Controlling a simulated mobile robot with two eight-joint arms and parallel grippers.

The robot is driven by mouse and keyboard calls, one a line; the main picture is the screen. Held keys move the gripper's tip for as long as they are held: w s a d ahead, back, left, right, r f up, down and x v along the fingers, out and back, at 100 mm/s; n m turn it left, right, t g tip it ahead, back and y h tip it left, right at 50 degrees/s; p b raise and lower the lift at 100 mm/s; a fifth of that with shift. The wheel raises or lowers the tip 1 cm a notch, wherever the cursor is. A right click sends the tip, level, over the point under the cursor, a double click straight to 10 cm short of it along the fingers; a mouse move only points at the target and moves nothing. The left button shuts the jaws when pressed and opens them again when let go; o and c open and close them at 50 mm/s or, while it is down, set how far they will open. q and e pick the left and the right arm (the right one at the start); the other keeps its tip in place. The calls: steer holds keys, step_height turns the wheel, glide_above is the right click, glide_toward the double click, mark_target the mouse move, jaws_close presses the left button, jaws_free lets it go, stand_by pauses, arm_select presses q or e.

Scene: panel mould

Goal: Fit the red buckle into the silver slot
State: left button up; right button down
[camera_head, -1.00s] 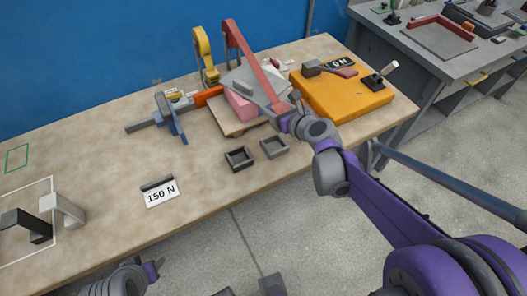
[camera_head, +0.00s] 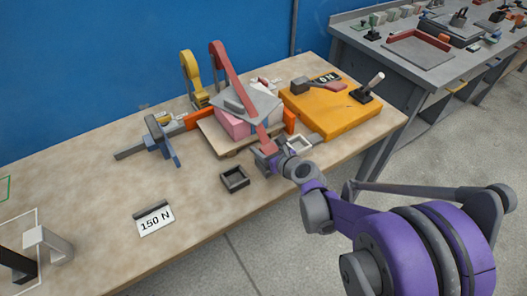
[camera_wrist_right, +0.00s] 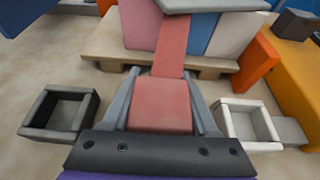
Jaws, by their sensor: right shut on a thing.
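The red buckle (camera_wrist_right: 160,104) is a block at the end of a long red strap (camera_head: 228,75). The strap runs from the back of the table down over the stacked load. My right gripper (camera_head: 267,155) is shut on the buckle, with one finger on each side in the wrist view (camera_wrist_right: 162,112). The silver slot (camera_head: 309,144) is a small open-topped square frame, right of the gripper; it also shows in the wrist view (camera_wrist_right: 255,146) and looks empty. The buckle is beside it, apart from it. My left gripper is not in view.
A dark square slot (camera_head: 236,186) stands left of the gripper. A grey plate (camera_head: 262,107) tops pink and blue blocks on a wooden pallet (camera_head: 214,134). An orange-yellow box (camera_head: 335,115) stands to the right. A "150 N" sign (camera_head: 156,220) lies front left, with bare table around it.

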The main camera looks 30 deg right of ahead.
steer(key=shift+f, duration=0.6)
steer(key=c, duration=0.6)
jaws_free()
steer(key=shift+f, duration=0.2)
steer(key=o, duration=0.4)
steer(key=shift+r, duration=0.1)
steer(key=shift+o, duration=0.2)
